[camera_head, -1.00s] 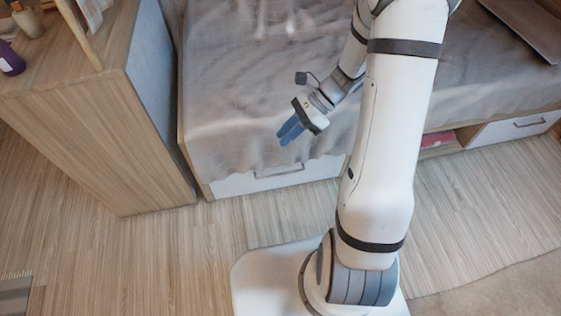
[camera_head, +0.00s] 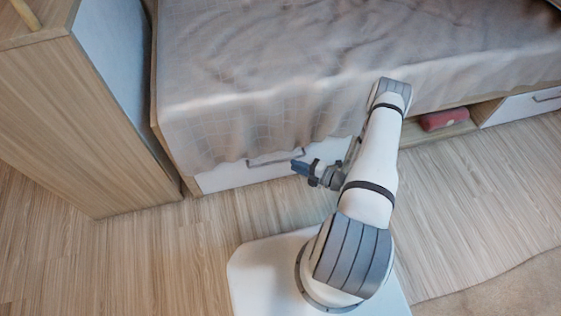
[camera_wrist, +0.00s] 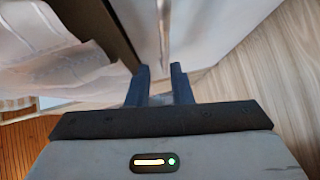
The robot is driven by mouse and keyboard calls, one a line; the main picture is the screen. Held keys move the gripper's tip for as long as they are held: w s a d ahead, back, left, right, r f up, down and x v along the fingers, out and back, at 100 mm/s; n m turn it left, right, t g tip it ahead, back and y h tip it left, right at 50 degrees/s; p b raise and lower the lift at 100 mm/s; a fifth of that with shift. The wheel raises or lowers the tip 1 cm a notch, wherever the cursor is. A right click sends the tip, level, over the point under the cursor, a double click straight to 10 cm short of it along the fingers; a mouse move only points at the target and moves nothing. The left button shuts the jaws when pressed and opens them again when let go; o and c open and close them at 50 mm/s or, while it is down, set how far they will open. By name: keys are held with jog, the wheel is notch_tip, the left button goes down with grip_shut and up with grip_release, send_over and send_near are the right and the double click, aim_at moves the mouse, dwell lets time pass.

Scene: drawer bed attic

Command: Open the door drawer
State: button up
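The white drawer (camera_head: 225,178) is set in the base of the bed, under the hanging blanket, and looks closed. Its grey bar handle (camera_head: 275,160) runs along the upper front, just below the blanket's edge. My gripper (camera_head: 297,166) is low in front of the drawer, near the right end of the handle. In the wrist view the two blue fingers of my gripper (camera_wrist: 160,84) stand apart with a gap between them. The handle (camera_wrist: 163,32) shows ahead of that gap, against the white drawer front (camera_wrist: 208,25). Whether the fingertips touch the handle I cannot tell.
The grey blanket (camera_head: 250,90) hangs over the bed's front, close above the handle. A wooden cabinet (camera_head: 85,130) stands at the left. An open compartment with a red item (camera_head: 443,120) and another drawer (camera_head: 515,107) lie to the right. The wooden floor in front is clear.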

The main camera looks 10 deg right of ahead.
aim_at(280, 160)
jog(key=x, duration=0.2)
jog(key=b+x, duration=0.1)
jog(key=x, duration=0.2)
jog(key=b+x, duration=0.1)
jog(key=x, duration=0.1)
jog(key=shift+w+a+f, duration=0.2)
jog(key=shift+w+f, duration=0.1)
jog(key=shift+f, duration=0.1)
grip_shut()
